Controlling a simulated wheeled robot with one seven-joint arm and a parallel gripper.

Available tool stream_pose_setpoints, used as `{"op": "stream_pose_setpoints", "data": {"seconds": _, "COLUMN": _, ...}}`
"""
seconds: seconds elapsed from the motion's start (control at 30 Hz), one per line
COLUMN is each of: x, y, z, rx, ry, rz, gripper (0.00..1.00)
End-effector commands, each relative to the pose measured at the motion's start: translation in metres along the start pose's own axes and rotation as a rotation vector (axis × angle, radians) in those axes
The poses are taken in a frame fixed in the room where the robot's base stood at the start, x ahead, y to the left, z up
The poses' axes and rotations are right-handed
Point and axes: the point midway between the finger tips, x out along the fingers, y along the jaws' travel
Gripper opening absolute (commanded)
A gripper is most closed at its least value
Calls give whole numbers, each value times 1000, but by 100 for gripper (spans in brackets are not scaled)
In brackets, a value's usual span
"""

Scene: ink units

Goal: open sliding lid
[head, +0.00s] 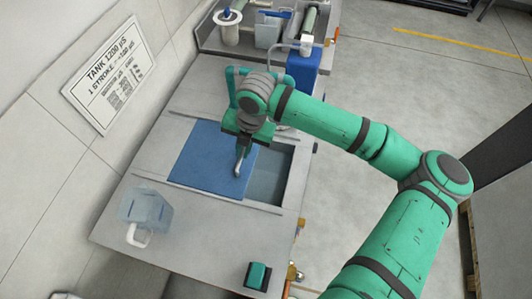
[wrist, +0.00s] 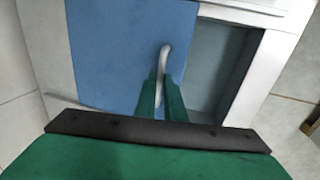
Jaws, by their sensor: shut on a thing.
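The blue sliding lid (head: 208,156) lies flat in the grey bench top and covers the left part of a recessed opening (head: 268,172). The right part of the opening is uncovered and shows a grey-blue inside. A pale handle (head: 239,163) stands near the lid's right edge. My gripper (head: 243,153) comes down over it from above. In the wrist view, the green fingers (wrist: 162,100) are shut on the handle (wrist: 164,62), whose far end sticks out past them. The lid (wrist: 125,50) fills the left of that view, and the opening (wrist: 220,70) lies to its right.
A translucent jug (head: 145,208) stands at the bench's front left. A green and dark block (head: 257,276) sits near the front right edge. A blue container (head: 303,70) and a spool (head: 228,27) are at the back. A sign (head: 110,75) is on the left wall.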

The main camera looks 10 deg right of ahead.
Motion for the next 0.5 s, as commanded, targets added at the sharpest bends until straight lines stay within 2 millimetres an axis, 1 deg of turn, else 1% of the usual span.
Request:
{"op": "stream_pose_setpoints", "data": {"seconds": 0.03, "x": 2, "y": 13, "z": 0, "rx": -4, "ry": 1, "rz": 4, "gripper": 0}}
{"op": "stream_pose_setpoints", "data": {"seconds": 0.2, "x": 7, "y": 38, "z": 0, "rx": -1, "ry": -2, "rz": 3, "gripper": 0}}
{"op": "stream_pose_setpoints", "data": {"seconds": 0.3, "x": 9, "y": 48, "z": 1, "rx": -1, "ry": -2, "rz": 3, "gripper": 0}}
{"op": "stream_pose_setpoints", "data": {"seconds": 0.5, "x": 10, "y": 54, "z": 2, "rx": 0, "ry": -4, "rz": 3, "gripper": 0}}
